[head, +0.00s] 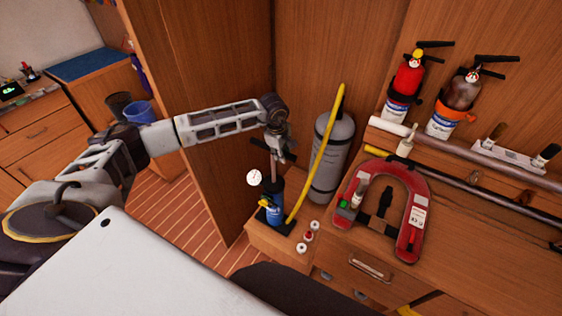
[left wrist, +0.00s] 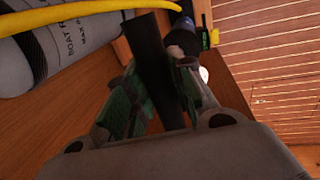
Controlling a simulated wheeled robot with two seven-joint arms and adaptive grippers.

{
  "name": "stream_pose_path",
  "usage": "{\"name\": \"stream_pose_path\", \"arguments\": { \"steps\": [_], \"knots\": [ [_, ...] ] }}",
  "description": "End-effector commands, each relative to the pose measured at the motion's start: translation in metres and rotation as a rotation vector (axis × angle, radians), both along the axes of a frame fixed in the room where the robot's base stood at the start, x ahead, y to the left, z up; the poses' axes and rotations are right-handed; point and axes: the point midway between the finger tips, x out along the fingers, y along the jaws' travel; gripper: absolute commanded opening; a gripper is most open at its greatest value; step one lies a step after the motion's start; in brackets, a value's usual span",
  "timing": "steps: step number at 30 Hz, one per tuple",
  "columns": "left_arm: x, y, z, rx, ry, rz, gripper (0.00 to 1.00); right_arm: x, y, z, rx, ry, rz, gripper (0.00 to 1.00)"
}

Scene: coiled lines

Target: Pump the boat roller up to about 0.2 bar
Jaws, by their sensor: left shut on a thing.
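The boat roller (head: 336,137) is a grey cylinder standing upright against the wooden wall; part of its lettering shows in the left wrist view (left wrist: 62,38). A yellow hose (head: 318,165) runs from its top down to the pump. The blue and black hand pump (head: 271,207) stands on a low wooden ledge, its rod raised. A round white gauge (head: 254,177) sits beside it; its reading is too small to tell. My left gripper (head: 276,146) is shut on the pump's black handle (left wrist: 152,62) at the top of the rod. My right gripper is not in view.
Small white and red caps (head: 308,237) lie on the ledge by the pump. A red horseshoe-shaped vest (head: 415,192) lies on the wooden counter to the right. Two extinguisher-like bottles (head: 406,82) hang on the wall. Blue bucket (head: 139,112) and slatted floor are at left.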

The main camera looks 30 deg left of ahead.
Motion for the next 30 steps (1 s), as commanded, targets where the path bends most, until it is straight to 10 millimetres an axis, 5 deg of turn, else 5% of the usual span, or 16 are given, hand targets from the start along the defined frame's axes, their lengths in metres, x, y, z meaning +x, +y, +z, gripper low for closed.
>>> {"name": "stream_pose_path", "arguments": {
  "steps": [6,18,19,23,30],
  "knots": [
    [0.002,0.001,0.028,0.000,-0.007,0.002,0.00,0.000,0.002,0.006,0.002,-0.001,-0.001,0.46],
    [0.002,0.001,0.029,-0.001,-0.006,0.002,0.00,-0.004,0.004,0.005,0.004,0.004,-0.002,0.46],
    [0.002,0.001,0.029,-0.001,-0.006,0.002,0.27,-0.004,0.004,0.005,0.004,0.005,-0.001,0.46],
    [0.001,0.001,0.029,-0.001,-0.005,0.001,0.44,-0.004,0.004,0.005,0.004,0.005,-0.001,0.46],
    [0.001,0.000,0.028,0.000,-0.003,0.001,0.46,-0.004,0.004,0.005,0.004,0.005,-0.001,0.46]
  ]
}}
